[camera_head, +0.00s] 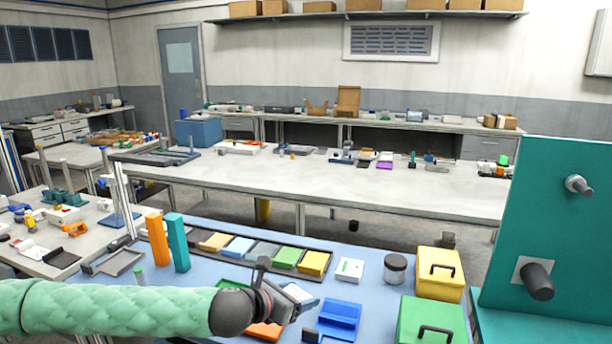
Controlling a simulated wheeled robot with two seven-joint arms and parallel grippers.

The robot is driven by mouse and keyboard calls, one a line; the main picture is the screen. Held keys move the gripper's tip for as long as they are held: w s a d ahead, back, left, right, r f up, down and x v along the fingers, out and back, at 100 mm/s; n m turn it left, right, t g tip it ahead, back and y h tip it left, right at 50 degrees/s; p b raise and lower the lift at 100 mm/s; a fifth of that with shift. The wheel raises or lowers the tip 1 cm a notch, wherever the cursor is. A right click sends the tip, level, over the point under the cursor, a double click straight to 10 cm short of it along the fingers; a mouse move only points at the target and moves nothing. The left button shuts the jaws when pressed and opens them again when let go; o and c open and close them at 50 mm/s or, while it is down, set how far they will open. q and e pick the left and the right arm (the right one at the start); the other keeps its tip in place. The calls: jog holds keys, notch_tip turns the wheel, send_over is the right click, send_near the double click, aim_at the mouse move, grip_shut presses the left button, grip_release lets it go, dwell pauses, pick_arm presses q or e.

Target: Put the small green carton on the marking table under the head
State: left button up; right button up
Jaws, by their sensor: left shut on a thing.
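My left gripper (284,301) is at the end of my green padded arm, low in the middle of the view over the blue-topped table. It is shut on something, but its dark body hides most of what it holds. A pale grey-blue piece (300,294) shows right beside the jaws. A green item (232,284) shows partly behind the wrist. I cannot tell whether either is the small green carton. A tall teal machine (550,220) with a black knob stands at the right, above a teal ledge (540,325). I cannot confirm a marking table there. My right gripper is not in view.
Orange (156,238) and teal (178,243) uprights stand left. An orange piece lies under the gripper.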

pick_arm(q)
jog(key=shift+a+f+n+t+y, duration=0.3)
jog(key=shift+a+f+n+y, duration=0.15)
jog(key=shift+a, duration=0.3)
jog(key=shift+a+f+n+t+y, duration=0.4)
jog(key=shift+a+f+n+y, duration=0.05)
jog(key=shift+a, duration=0.25)
jog(key=s+a+f+n+t+y+p, duration=0.1)
jog(key=s+a+f+n+y, duration=0.2)
jog(key=a+f, duration=0.3)
jog(key=s+a+f+n+t+y+p, duration=0.1)
jog(key=s+a+f+n+y, duration=0.2)
jog(key=a+f, duration=0.3)
jog(key=shift+s+a+n+y, duration=0.35)
jog(key=shift+a+y, duration=0.35)
jog(key=shift+a, duration=1.2)
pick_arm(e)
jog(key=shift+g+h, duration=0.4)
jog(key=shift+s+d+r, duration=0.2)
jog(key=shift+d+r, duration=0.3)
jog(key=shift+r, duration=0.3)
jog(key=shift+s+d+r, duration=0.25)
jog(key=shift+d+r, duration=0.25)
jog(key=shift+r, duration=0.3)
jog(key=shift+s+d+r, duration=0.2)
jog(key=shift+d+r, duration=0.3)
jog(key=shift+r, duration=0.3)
